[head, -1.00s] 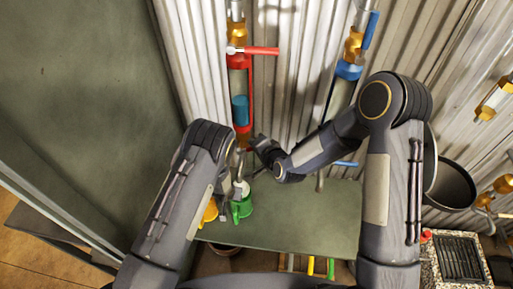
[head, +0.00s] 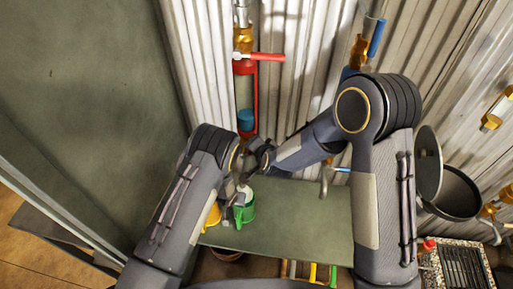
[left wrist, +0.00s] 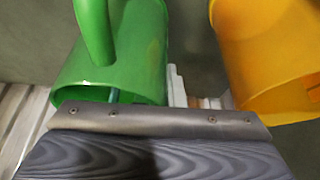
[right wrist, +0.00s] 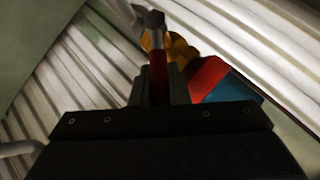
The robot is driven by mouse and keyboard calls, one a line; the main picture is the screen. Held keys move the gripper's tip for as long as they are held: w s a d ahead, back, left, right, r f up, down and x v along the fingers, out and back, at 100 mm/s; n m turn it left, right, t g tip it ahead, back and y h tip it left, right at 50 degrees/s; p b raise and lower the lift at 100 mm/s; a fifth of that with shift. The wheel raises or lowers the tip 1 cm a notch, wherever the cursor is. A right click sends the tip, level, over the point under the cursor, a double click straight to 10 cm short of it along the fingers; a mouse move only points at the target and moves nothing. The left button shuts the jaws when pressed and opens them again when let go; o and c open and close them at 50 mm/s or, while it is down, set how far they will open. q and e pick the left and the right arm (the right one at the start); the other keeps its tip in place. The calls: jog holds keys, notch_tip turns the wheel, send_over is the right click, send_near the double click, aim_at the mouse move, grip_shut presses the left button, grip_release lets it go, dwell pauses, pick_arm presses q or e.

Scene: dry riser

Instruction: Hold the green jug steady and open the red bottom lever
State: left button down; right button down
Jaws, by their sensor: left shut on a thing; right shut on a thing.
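The green jug (head: 245,210) stands upright on the green bench, below my left gripper (head: 237,190). In the left wrist view the green jug (left wrist: 140,50) fills the upper left, its handle towards the camera. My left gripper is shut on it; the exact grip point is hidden. My right gripper (head: 262,158) is at the foot of the red-framed pipe, just above and right of the left one. In the right wrist view it is shut on the red bottom lever (right wrist: 158,75), which points towards the camera from a brass valve (right wrist: 175,45). The arms hide this lever in the head view.
A yellow jug (head: 213,216) stands just left of the green one. Above is an upper red lever (head: 262,57) on the red-framed pipe. A blue-handled tap (head: 342,169) is to the right. Corrugated metal wall stands behind; the bench's right part (head: 310,215) is clear.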

jog(key=c, duration=1.4)
grip_release()
jog(key=shift+v, duration=4)
